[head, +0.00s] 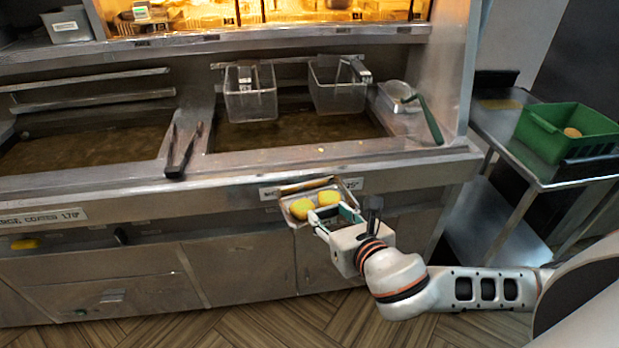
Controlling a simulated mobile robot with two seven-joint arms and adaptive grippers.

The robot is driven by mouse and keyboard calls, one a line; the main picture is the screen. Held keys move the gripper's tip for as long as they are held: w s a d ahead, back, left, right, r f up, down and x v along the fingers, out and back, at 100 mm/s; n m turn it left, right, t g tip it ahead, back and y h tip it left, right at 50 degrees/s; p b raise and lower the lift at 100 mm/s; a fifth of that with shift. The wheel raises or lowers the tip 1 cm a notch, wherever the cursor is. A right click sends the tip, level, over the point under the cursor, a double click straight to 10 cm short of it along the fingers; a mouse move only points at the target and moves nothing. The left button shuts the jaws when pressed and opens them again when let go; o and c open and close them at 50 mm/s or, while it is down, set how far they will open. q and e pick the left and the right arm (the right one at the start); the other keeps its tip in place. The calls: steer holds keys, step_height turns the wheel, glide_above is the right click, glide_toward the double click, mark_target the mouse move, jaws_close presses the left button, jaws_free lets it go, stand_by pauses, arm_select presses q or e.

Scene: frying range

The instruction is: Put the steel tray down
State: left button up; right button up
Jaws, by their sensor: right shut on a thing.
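The small steel tray (293,188) carries a few yellow pieces (314,206). It is in the middle of the head view, in front of the fryer's front face. My right gripper (333,217) is shut on the tray's near right side and holds it up in the air. The gripper's fingers partly hide the tray's near edge. My left gripper is not in the head view.
Steel tongs (183,152) lie on the divider between the oil vats. Two wire baskets (250,93) hang over the right vat. A green-handled scoop (424,112) rests on the right ledge. A green crate (548,137) stands on the steel side table (481,120).

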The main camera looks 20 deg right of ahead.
steer(key=shift+y, duration=0.3)
steer(key=shift+s+d+f, duration=0.2)
steer(key=shift+s+f, duration=1.6)
steer(key=shift+f, duration=0.25)
steer(key=shift+d, duration=0.1)
